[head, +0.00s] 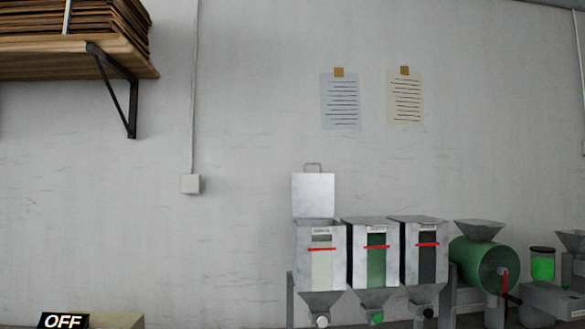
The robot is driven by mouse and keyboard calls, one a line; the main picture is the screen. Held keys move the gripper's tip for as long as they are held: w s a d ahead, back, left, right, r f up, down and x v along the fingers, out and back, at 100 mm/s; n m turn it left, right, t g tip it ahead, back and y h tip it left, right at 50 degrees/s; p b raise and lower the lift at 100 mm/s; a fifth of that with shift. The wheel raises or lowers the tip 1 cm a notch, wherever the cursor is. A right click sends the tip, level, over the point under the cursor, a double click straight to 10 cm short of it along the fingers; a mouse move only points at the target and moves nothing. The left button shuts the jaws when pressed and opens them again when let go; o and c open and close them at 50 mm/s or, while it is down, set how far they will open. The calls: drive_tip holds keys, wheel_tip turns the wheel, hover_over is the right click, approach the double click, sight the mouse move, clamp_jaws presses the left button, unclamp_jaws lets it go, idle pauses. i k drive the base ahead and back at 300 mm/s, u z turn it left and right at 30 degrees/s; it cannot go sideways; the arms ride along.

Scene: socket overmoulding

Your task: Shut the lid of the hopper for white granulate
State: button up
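The hopper for white granulate (321,270) is the leftmost of three grey metal hoppers in the head view. Its front window shows pale granulate, with a red line across it. Its lid (314,196) stands open and upright at the back of the hopper, with a wire handle (313,167) at its top edge. My gripper is not in view.
The green hopper (375,262) and the dark hopper (427,259) stand close on the right with closed tops. Further right are a green drum (478,263) and a jar of green material (542,264). A wooden shelf (60,60) juts out upper left.

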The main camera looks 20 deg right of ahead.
sight(313, 195)
drive_tip(key=z, duration=0.8)
drive_tip(key=i, duration=0.8)
